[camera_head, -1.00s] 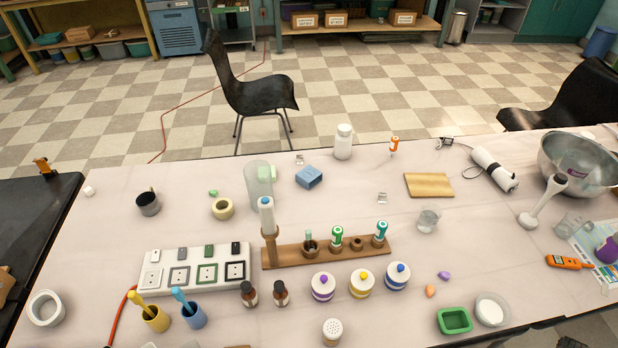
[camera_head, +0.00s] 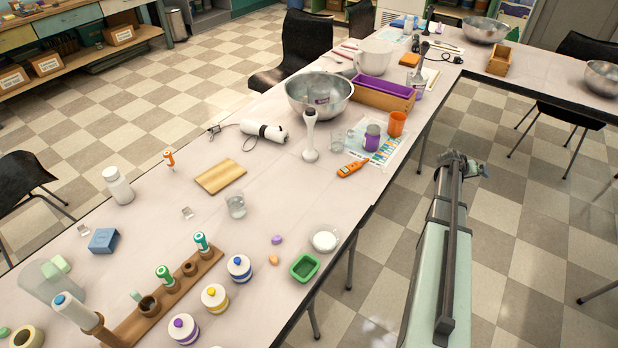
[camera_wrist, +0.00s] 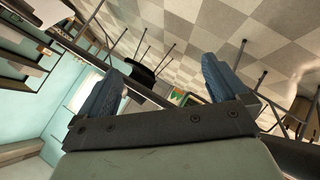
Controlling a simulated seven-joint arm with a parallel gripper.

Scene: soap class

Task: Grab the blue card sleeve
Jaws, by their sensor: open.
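A small blue box-shaped piece (camera_head: 104,240), which looks like the blue card sleeve, lies on the long pale table at the left in the head view. It lies near the table's far edge, below a white bottle. The wrist view does not show it. My gripper (camera_wrist: 163,68) has two blue-padded fingers spread wide apart in the wrist view, with nothing between them. It faces the checkered floor and furniture. In the head view my arm is at the right, beyond the table's near edge, far from the blue piece.
Around the blue piece stand a white bottle (camera_head: 117,185), a clear cylinder (camera_head: 45,290) and a wooden rack (camera_head: 150,312) of tubes. A wooden board (camera_head: 220,176) and a glass beaker (camera_head: 236,205) lie to its right. A steel bowl (camera_head: 319,94) stands farther along the table.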

